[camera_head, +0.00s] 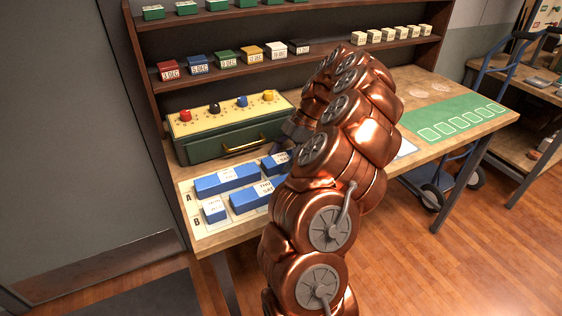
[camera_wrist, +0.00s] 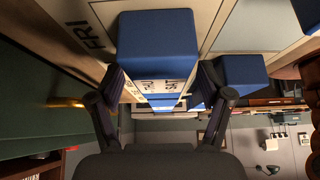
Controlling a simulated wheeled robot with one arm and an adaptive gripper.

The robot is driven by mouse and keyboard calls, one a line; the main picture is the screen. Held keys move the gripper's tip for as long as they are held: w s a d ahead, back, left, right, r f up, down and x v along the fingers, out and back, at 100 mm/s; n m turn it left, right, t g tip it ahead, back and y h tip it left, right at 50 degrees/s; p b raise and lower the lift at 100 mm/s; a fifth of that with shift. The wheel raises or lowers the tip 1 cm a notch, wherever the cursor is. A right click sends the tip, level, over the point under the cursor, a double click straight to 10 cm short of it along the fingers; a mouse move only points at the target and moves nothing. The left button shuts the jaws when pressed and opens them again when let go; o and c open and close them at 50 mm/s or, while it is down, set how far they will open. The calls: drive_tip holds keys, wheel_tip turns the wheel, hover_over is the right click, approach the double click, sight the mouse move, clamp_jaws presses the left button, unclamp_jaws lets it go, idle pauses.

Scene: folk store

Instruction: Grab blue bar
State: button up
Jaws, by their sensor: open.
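Several blue bars with white labels lie on a lettered board (camera_head: 187,197) at the table's left end. In the head view I see a long blue bar (camera_head: 228,179) in the back row, a small one (camera_head: 214,211) and a longer one (camera_head: 250,197) in front, and another (camera_head: 272,168) partly behind my arm. In the wrist view, my gripper (camera_wrist: 161,76) is open, with a blue bar (camera_wrist: 156,35) between and just beyond its fingertips. I cannot tell whether they touch. Another blue bar (camera_wrist: 243,72) is right of the right finger.
A green box (camera_head: 235,141) with a yellow handle and coloured knobs stands behind the bars, and its green side is close on the left in the wrist view. Shelves (camera_head: 200,80) with small labelled boxes rise behind. A green mat (camera_head: 455,120) lies at the table's right.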

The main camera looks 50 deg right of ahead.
drive_tip(key=c, duration=1.3)
